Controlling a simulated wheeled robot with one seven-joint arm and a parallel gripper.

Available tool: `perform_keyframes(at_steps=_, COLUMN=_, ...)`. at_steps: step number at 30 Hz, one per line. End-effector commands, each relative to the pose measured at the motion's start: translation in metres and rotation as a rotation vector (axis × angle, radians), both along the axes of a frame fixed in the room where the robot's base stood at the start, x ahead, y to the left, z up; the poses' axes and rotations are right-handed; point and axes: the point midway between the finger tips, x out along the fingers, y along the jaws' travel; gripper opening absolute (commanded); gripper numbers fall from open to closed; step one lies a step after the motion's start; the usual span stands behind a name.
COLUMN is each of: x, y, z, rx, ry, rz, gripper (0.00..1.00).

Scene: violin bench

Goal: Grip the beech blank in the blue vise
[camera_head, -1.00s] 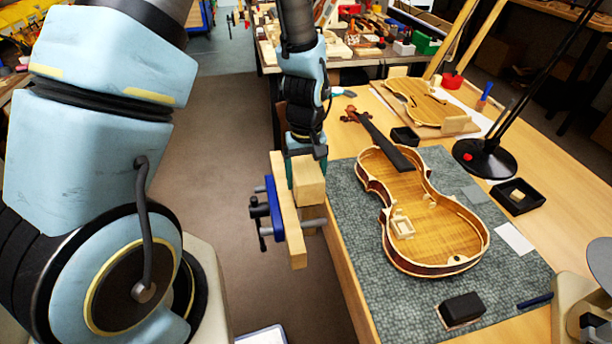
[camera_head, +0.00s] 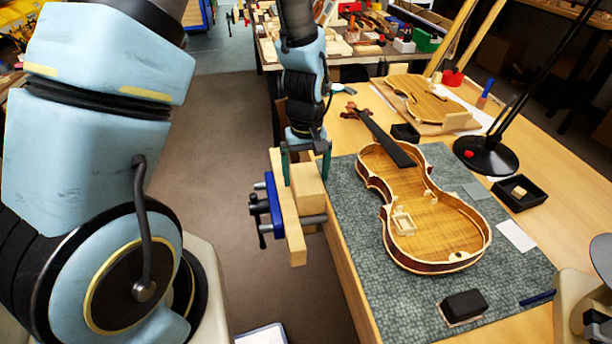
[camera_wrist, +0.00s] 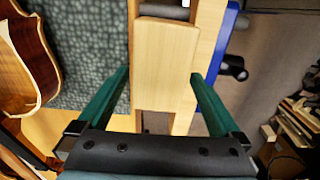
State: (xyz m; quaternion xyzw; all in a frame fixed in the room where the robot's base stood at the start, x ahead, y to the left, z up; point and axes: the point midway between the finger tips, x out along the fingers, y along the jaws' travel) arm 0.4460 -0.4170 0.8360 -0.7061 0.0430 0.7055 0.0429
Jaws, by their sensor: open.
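The beech blank (camera_head: 309,184) is a pale, upright wooden block at the left edge of the bench. It stands between the bench edge and the long wooden jaw (camera_head: 291,222) of the blue vise (camera_head: 273,200). It looks close against that jaw; I cannot tell how tightly it is held. My gripper (camera_head: 305,163) is above the blank, with its green fingers spread to either side. In the wrist view, the blank (camera_wrist: 166,62) lies between the open fingers (camera_wrist: 160,76), with a visible gap on its left. The right finger passes over the wooden jaw and blue plate.
A violin body (camera_head: 430,215) lies on the grey-green mat (camera_head: 370,290) just right of the vise. A dark block (camera_head: 463,306), a small black tray (camera_head: 519,193) and a lamp base (camera_head: 486,156) are on the bench. Open floor lies left of the vise.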

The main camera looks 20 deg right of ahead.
Motion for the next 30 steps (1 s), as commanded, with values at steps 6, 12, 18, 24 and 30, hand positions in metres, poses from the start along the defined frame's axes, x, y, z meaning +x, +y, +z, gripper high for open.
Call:
perform_keyframes(at_steps=6, x=0.001, y=-0.001, z=0.037, rx=-0.005, ry=-0.004, rz=-0.001, gripper=1.00)
perform_keyframes(at_steps=12, x=0.000, y=0.000, z=0.072, rx=-0.003, ry=-0.004, rz=-0.001, gripper=1.00)
perform_keyframes(at_steps=18, x=0.000, y=0.000, z=0.094, rx=-0.001, ry=-0.001, rz=0.000, gripper=1.00)
perform_keyframes(at_steps=24, x=0.000, y=0.000, z=0.099, rx=0.000, ry=0.000, rz=0.000, gripper=1.00)
perform_keyframes(at_steps=30, x=0.000, y=0.000, z=0.098, rx=0.000, ry=0.000, rz=0.000, gripper=1.00)
